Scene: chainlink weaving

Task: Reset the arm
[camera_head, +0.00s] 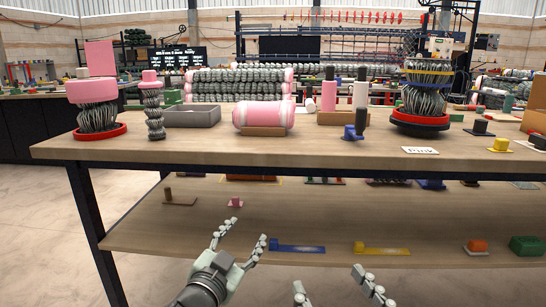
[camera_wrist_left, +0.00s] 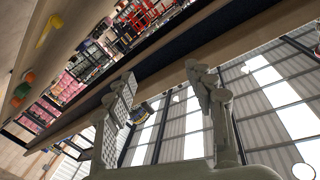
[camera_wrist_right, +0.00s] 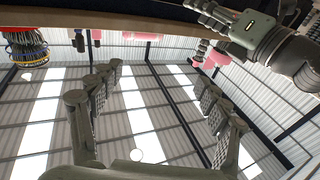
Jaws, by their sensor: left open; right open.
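My left gripper (camera_head: 240,242) is open and empty in the head view, in front of the table's lower shelf. Its two fingers stand apart in the left wrist view (camera_wrist_left: 165,95), with nothing between them. My right gripper (camera_head: 332,288) shows only by its fingertips at the bottom edge of the head view, right of the left gripper. It is open and empty; its spread fingers also show in the right wrist view (camera_wrist_right: 155,90). My left gripper and arm show at the upper right of the right wrist view.
A wooden table (camera_head: 330,158) stands ahead, with a lower shelf (camera_head: 150,238). On top are a pink roll (camera_head: 263,115), a grey tray (camera_head: 192,117) and wire bundles (camera_head: 98,117). A blue tool (camera_head: 297,249) and a yellow tool (camera_head: 381,249) lie on the shelf. Floor at left is clear.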

